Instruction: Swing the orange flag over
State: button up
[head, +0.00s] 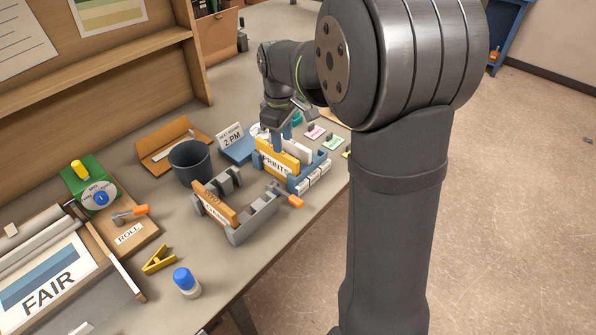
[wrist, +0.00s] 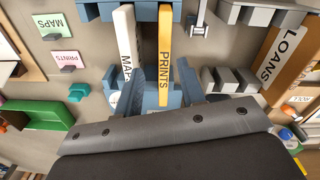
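Two orange-tipped parts show in the head view, and I cannot tell for certain which is the flag. One orange tip (head: 296,202) sticks out at the right end of the grey rack (head: 252,222). The other is an orange handle (head: 141,210) by the ROLL label at left. My gripper (head: 285,130) is over the blue rack (head: 303,183), away from both. In the wrist view its fingers (wrist: 158,88) are apart, near the yellow PRINTS folder (wrist: 165,55) and the white MAPS folder (wrist: 125,45). I see nothing clamped between them.
The orange LOANS folder (head: 214,205) leans in the grey rack. A dark cup (head: 191,162) stands behind it. A green dial box (head: 92,185), yellow clip (head: 158,260) and blue-capped bottle (head: 186,281) are at left. The table's front edge is close to both racks.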

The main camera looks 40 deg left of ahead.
aim_at(298, 201)
jog(key=s+d+m, duration=0.1)
jog(key=s+d, duration=0.1)
jog(key=d, duration=0.1)
jog(key=s+d+f+m, duration=0.1)
jog(key=s+d, duration=0.1)
jog(key=d, duration=0.2)
jog(key=s+d+m, duration=0.1)
jog(key=s+d, duration=0.1)
jog(key=d, duration=0.1)
jog(key=shift+d+f, duration=0.15)
jog(key=shift+f, duration=4.1)
jog(key=shift+f, duration=0.2)
jog(key=shift+c, duration=0.5)
jog(key=c, duration=0.6)
